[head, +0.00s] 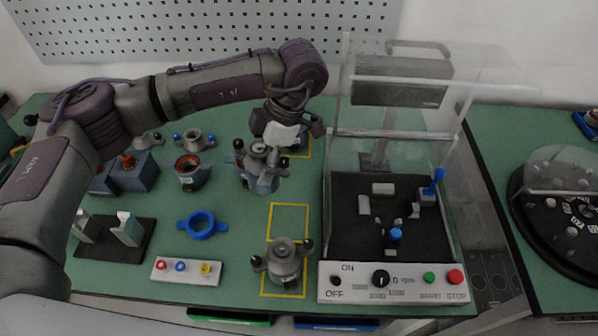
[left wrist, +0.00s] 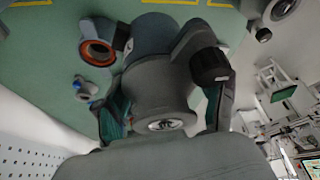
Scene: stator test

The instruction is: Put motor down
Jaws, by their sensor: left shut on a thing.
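My left gripper (head: 270,147) reaches down over the middle of the green table and is shut on a grey and blue motor (head: 262,180). In the left wrist view the fingers (left wrist: 163,118) close around the motor's grey body (left wrist: 160,85) from both sides. The motor looks roughly upright. I cannot tell whether its base touches the table. Another grey motor (head: 285,262) stands in the front yellow outline (head: 289,205). The back outline (head: 309,146) is partly hidden by my gripper. My right gripper is not in view.
A test station (head: 340,200) with a clear cover and control panel stands to the right. A motor housing with an orange ring (head: 190,172), a blue ring (head: 202,225) and a button strip (head: 187,271) lie to the left. The table is clear between the blue ring and front outline.

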